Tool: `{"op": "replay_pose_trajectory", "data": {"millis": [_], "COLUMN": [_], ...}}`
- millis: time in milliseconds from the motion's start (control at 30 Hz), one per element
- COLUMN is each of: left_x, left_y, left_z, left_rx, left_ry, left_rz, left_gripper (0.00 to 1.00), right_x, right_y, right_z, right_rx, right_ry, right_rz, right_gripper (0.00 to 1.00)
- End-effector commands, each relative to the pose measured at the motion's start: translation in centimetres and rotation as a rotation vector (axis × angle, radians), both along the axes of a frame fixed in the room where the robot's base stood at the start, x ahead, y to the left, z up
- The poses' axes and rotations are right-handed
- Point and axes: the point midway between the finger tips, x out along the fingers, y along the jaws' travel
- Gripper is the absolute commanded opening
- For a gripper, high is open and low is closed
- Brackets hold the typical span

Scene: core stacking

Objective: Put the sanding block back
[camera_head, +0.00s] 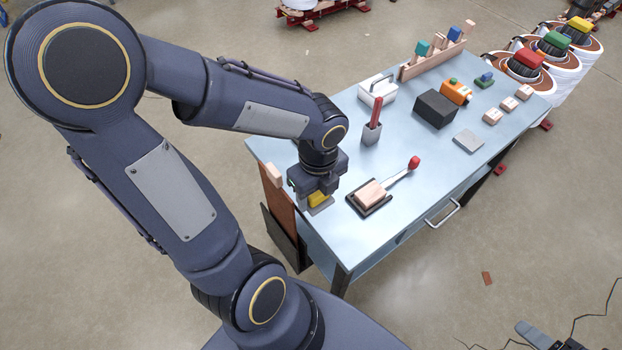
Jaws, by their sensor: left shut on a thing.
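My left gripper (319,196) points down at the near left end of the blue-grey table (418,195). It is shut on a yellow-topped block (318,198) with a flat grey base, which seems to be the sanding block. The fingers and wrist hide part of it. The base is at or just above the table top; I cannot tell if it touches. A bare grey flat plate (468,140) lies farther right on the table.
Beside the gripper, a wooden block (370,192) sits on a black tray near a red-tipped stick (413,163). A red-handled tool in a grey holder (371,134), a black box (435,109) and a peg rack (432,62) stand farther back. Bare table surrounds the grey plate.

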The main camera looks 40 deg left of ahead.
Motion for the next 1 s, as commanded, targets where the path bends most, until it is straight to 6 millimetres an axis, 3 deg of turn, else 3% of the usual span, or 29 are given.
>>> {"op": "replay_pose_trajectory", "data": {"millis": [367,500,700,867,1000], "left_x": [5.6,7.3,8.9,9.3,9.5], "left_y": [5.9,7.6,9.0,9.5,9.6], "left_z": [-3.6,-6.4,-8.8,-9.5,-11.4], "left_rx": [-0.001,0.0,0.001,0.0,-0.001], "left_ry": [0.004,0.006,0.002,0.001,0.004], "left_rz": [0.008,0.003,0.002,0.003,0.0], "left_gripper": [0.35,0.35,0.35,0.35,0.35], "right_x": [0.0,0.0,0.0,0.0,0.0], "right_y": [0.0,0.0,0.0,0.0,0.0], "right_z": [0.6,0.4,0.5,0.5,0.3], "right_rx": [0.0,0.0,0.0,0.0,0.0], "right_ry": [0.0,0.0,0.0,0.0,0.0], "right_rz": [0.0,0.0,0.0,0.0,0.0], "right_gripper": [0.67,0.67,0.67,0.67,0.67]}}
